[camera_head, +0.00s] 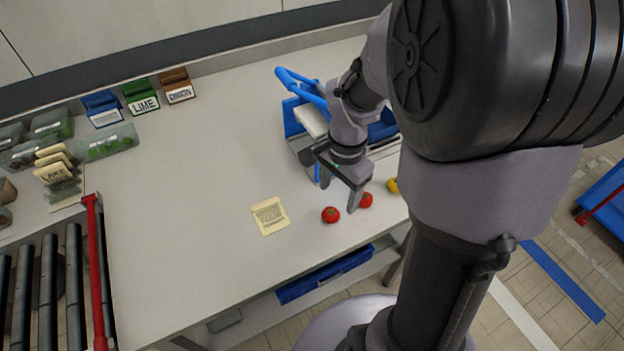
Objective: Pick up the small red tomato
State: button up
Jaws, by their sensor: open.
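Two red tomatoes lie on the pale table near its front edge. The left tomato (330,215) shows whole with a green stem spot. The right tomato (366,200) looks slightly smaller and is partly covered by a finger of my gripper. My gripper (338,199) is open and empty. Its fingers point down, with one close beside the right tomato in the picture. I cannot tell its height above the table or whether it touches the tomato.
A yellow fruit (392,185) lies right of the tomatoes, partly behind my arm. A blue basket (292,118) stands behind my gripper. A paper note (269,216) lies to the left. Labelled boxes (140,94) line the back left; rollers (47,290) are front left. The table's middle is clear.

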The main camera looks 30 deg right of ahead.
aim_at(331, 211)
jog(key=f+b, duration=0.1)
jog(key=f, duration=0.2)
jog(key=f+b, duration=0.1)
jog(key=f, duration=0.2)
jog(key=w+f+b, duration=0.1)
jog(key=f+b, duration=0.1)
jog(key=f, duration=0.1)
jog(key=shift+w+a+f, duration=0.1)
jog(key=shift+a+f, duration=0.2)
jog(key=shift+r, duration=0.15)
grip_shut()
